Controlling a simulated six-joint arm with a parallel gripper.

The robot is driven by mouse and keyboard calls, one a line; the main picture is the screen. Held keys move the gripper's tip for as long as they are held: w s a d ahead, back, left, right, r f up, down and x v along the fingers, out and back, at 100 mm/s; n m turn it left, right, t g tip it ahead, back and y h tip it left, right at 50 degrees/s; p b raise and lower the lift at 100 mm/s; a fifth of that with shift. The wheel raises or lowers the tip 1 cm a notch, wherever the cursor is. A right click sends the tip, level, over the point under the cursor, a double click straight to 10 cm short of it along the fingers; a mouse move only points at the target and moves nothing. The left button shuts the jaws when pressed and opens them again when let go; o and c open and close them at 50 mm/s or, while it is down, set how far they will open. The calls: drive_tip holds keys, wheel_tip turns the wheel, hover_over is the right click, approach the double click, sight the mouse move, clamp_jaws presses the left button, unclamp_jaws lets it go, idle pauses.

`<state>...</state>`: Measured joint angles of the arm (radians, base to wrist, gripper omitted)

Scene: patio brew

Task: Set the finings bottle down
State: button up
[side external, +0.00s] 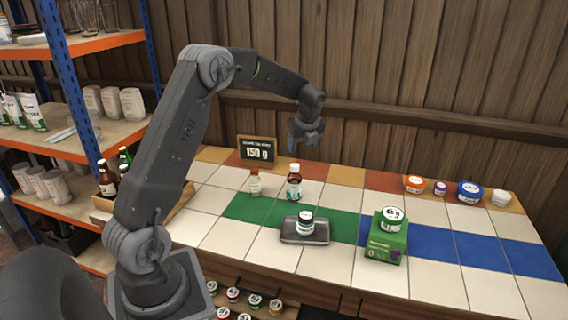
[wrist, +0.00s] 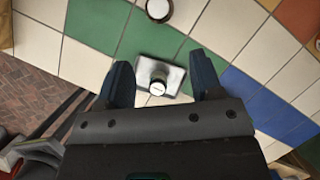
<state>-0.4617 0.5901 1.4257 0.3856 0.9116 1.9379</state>
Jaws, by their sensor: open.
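A brown bottle (side external: 294,184) with a white cap and white label stands upright on the tiled counter. The labels are too small to read, so I cannot tell for certain which holds finings. My gripper (side external: 304,146) is above the counter near the brown bottle, with clear air below it. In the wrist view its two fingers (wrist: 162,74) are spread with nothing held between them. A bottle cap (wrist: 159,9) shows at the top edge there, beyond the fingertips.
A grey tray (side external: 291,237) holds a white-lidded jar (side external: 305,222). A green box (side external: 385,243) with a jar on top stands to the right. Several tubs (side external: 470,191) line the back right. A "150 g" sign (side external: 258,151) stands behind the bottles. Blue tiles are mostly bare.

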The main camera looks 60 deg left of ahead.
drive_tip(key=s+d+r+n+t+h, duration=0.1)
drive_tip(key=s+d+r+n, duration=0.4)
drive_tip(key=d, duration=0.4)
drive_tip(key=s+d+r+n+t+h, duration=0.1)
drive_tip(key=s+d+r+n+t, duration=0.1)
drive_tip(key=s+d+r+n, duration=0.4)
drive_tip(key=s+d+n+t+h, duration=0.1)
drive_tip(key=s+d+n+h, duration=0.1)
drive_tip(key=s+d+n, duration=0.6)
drive_tip(key=s+d, duration=0.6)
drive_tip(key=s, duration=0.2)
drive_tip(key=shift+s+d+t, duration=0.15)
drive_tip(key=shift+s+t, duration=0.05)
drive_tip(key=shift+t, duration=0.1)
